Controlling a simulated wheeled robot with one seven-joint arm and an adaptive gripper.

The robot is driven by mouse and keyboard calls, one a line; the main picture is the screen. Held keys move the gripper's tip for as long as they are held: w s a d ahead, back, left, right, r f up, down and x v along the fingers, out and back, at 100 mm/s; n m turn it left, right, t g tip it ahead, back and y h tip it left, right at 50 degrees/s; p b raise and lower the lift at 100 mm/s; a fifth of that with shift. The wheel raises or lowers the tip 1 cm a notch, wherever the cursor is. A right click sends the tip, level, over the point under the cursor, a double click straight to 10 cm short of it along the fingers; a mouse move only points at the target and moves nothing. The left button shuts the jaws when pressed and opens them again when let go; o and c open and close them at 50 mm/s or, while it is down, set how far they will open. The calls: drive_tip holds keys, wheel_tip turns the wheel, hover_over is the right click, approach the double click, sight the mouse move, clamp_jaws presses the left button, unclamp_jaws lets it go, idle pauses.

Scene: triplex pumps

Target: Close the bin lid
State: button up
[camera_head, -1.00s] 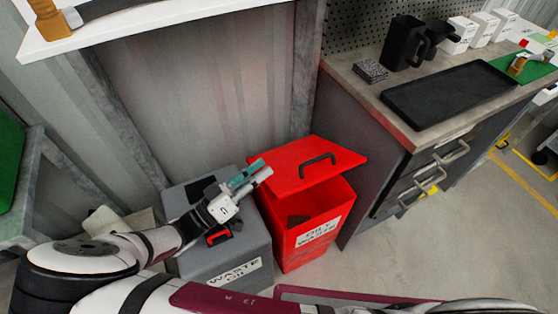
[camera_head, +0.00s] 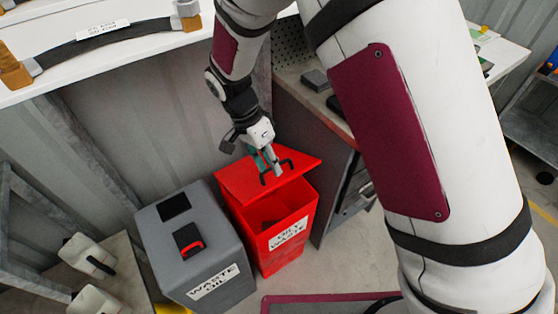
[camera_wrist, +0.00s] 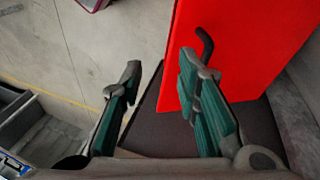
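The red oily waste bin (camera_head: 268,245) stands on the floor in the head view, with a white label on its front. Its red lid (camera_head: 240,184) is partly open; the dark inside shows below the lid's front edge. A black handle (camera_head: 287,163) is on top of the lid. My gripper (camera_head: 271,168) is at the lid, by the handle, and hides part of it. In the wrist view my gripper (camera_wrist: 160,75) is open with nothing between its green-padded fingers. The handle (camera_wrist: 205,45) shows beside the right finger, with the red lid (camera_wrist: 245,50) behind; contact cannot be told.
The grey waste oil bin (camera_head: 230,255) stands directly left of the red bin. A grey cabinet (camera_head: 305,170) is on its right. A white shelf (camera_head: 110,50) runs above at the left. White jugs (camera_head: 85,255) stand at lower left.

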drive_tip(key=w+d+r+m+t+y+p, duration=0.15)
drive_tip(key=w+r+y, duration=0.25)
drive_tip(key=r, duration=0.4)
drive_tip(key=f, duration=0.9)
drive_tip(key=w+f+b, duration=0.1)
drive_tip(key=f, duration=0.4)
drive_tip(key=shift+a, duration=0.3)
clamp_jaws()
